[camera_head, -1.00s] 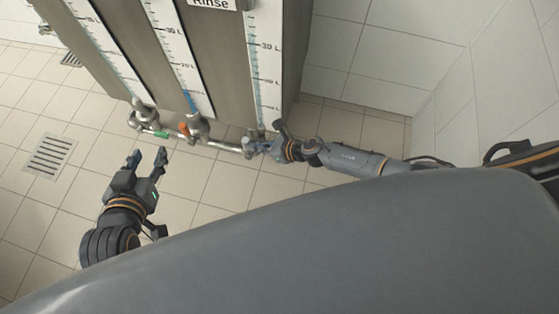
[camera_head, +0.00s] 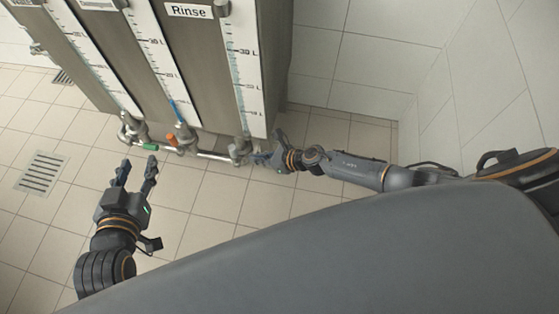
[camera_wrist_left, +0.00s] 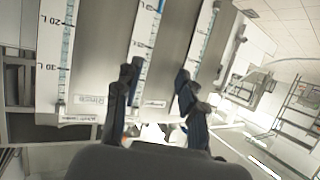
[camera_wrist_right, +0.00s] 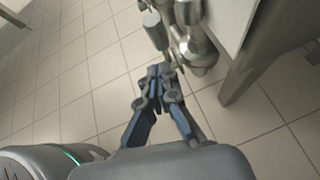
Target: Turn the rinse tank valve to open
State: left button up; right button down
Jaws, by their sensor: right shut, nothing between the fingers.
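The rinse tank (camera_head: 205,60) is the right-hand metal tank in the head view, under a white "Rinse" label (camera_head: 188,10). Its valve (camera_head: 238,149) is at the tank's foot, on a metal pipe. My right gripper (camera_head: 262,158) is just right of this valve. In the right wrist view the shut, empty fingers (camera_wrist_right: 160,72) are just below a metal valve fitting (camera_wrist_right: 190,38) and a grey cylindrical handle (camera_wrist_right: 155,28). I cannot tell whether they touch it. My left gripper (camera_head: 137,165) is open and empty above the floor; its spread fingers show in the left wrist view (camera_wrist_left: 157,88).
Two other valves, with a green mark (camera_head: 150,147) and an orange mark (camera_head: 171,140), sit left on the same pipe (camera_head: 212,156). A white tiled wall (camera_head: 375,65) stands right of the tanks. A floor drain (camera_head: 41,173) lies at the left. The tiled floor is clear.

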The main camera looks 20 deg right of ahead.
pick_arm(q)
jog(key=s+a+f+g+y+p, duration=0.1)
jog(key=s+a+f+g, duration=0.1)
jog(key=s+f+g, duration=0.2)
jog(key=s+a+f+g+y+p, duration=0.1)
jog(key=s+a+f+g+p, duration=0.1)
jog(key=s+f+g, duration=0.3)
jog(key=shift+s+a+n+g+y+p, duration=0.35)
jog(key=shift+s+a, duration=0.35)
jog(key=shift+s, duration=1.7)
pick_arm(e)
jog(key=w+r+v, duration=0.1)
jog(key=v, duration=0.7)
jog(key=shift+s+a+r, duration=0.15)
jog(key=shift+s+r, duration=0.05)
jog(key=shift+r, duration=0.3)
